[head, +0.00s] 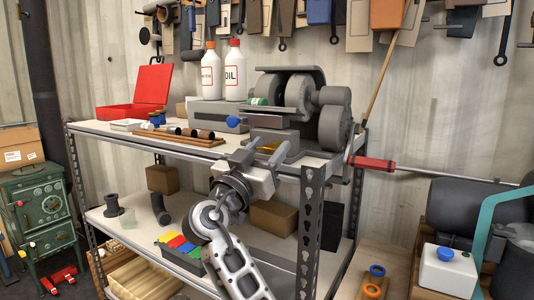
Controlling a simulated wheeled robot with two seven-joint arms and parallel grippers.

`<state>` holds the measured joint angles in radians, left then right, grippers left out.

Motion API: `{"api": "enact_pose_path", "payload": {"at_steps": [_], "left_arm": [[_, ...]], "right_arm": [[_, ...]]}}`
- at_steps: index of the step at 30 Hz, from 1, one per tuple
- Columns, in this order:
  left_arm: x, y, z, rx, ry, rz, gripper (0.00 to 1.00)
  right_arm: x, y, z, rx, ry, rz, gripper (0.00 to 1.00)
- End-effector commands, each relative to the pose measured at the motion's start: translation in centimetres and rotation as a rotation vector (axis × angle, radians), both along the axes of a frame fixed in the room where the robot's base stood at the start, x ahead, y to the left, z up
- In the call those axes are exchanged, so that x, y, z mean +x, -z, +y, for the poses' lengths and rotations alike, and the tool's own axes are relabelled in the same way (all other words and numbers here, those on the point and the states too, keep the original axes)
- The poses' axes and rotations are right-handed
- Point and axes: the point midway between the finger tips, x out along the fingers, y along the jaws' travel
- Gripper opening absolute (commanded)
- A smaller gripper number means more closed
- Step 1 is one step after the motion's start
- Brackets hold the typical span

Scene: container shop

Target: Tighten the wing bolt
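A grey machine with rounded drums (333,127) stands at the right end of the shelf top. A small blue knob-like part (234,121) sticks out at its left side; it may be the wing bolt, but it is too small to make out wings. My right gripper (262,150) reaches up from below to the front of the machine, below and right of the blue part and apart from it. Its fingers look spread, with nothing visible between them. My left gripper is not in view.
The metal shelf (190,143) also holds a red open case (148,88), two white bottles (233,70) and dark tubes (185,132). A red-handled bar (372,163) juts out right of the shelf post (311,220). A white container with a blue cap (446,272) stands lower right.

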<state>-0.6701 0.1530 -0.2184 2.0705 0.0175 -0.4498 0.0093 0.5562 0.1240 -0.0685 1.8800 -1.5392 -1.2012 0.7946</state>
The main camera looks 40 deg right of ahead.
Motion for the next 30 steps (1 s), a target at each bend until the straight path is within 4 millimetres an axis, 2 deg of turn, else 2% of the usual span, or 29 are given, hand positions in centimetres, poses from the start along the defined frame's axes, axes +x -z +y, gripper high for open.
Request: {"api": "enact_pose_path", "payload": {"at_steps": [1, 2, 3, 14, 20, 30], "left_arm": [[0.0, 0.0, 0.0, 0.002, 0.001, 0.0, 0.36], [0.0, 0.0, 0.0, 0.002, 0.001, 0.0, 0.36], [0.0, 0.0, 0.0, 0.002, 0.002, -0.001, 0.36], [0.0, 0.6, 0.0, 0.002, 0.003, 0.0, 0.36], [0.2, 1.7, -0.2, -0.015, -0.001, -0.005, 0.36], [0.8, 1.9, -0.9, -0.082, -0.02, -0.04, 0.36]], "right_arm": [[0.0, 0.1, 0.0, 0.004, 0.0, -0.001, 0.58], [0.0, 0.1, 0.0, 0.003, -0.001, -0.001, 0.67], [0.0, 0.0, 0.0, 0.002, -0.001, -0.001, 0.69], [-0.1, 0.4, 0.6, 0.002, -0.003, 0.0, 0.69], [-1.0, 2.1, 3.7, 0.004, -0.005, -0.001, 0.69], [-3.0, 5.1, 10.9, 0.005, -0.004, 0.0, 0.69]]}}
